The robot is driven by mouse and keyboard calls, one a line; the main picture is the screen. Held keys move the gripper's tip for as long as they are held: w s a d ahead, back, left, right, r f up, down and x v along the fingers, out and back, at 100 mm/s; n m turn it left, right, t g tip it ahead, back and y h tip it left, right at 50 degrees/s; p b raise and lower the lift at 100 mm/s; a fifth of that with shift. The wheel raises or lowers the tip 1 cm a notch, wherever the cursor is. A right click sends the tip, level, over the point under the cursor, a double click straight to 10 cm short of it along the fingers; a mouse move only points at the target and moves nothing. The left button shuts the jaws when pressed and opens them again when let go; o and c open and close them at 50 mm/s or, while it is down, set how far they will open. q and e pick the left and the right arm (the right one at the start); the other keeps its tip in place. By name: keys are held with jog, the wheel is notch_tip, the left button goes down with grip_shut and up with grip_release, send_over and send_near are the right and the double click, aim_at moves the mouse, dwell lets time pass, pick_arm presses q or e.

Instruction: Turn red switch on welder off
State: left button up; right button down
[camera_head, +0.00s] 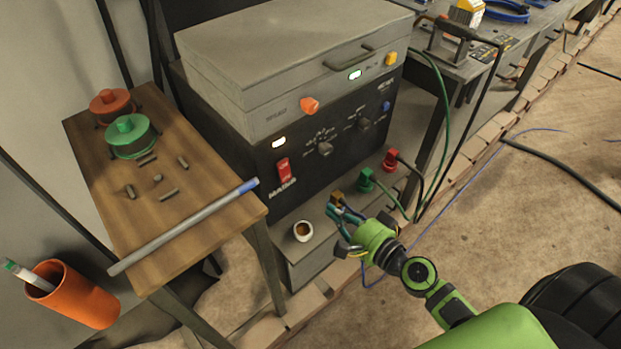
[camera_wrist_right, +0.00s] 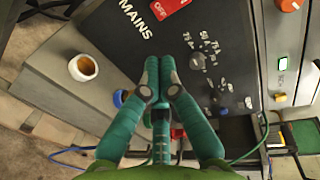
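The welder's red rocker switch (camera_head: 284,171) is on the left of the dark front panel (camera_head: 330,145), above the word MAINS. In the wrist view the red switch (camera_wrist_right: 170,8) is at the top edge, partly cut off, with OFF lettering on it. My right gripper (camera_head: 336,207) is below and right of the switch, in front of the lower panel and apart from the switch. In the wrist view its teal fingers (camera_wrist_right: 159,72) point at the panel with their tips together, and nothing shows held. My left gripper is not in view.
Green (camera_head: 366,180) and red (camera_head: 391,160) cable plugs are right of my gripper. An orange knob (camera_head: 309,106) is above the switch. A wooden table (camera_head: 190,215) with a metal rod stands left.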

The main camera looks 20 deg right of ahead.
aim_at(289, 178)
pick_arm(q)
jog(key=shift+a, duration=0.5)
pick_arm(e)
jog(key=shift+a, duration=0.2)
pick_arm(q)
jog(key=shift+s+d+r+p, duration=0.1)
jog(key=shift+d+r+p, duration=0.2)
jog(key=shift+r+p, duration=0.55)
pick_arm(e)
jog(key=x, duration=1.4)
jog(key=shift+f+b, duration=0.1)
jog(key=shift+b, duration=0.3)
jog(key=t+b, duration=0.1)
jog(key=b, duration=0.2)
jog(key=shift+w+b, duration=0.35)
jog(key=shift+w, duration=0.05)
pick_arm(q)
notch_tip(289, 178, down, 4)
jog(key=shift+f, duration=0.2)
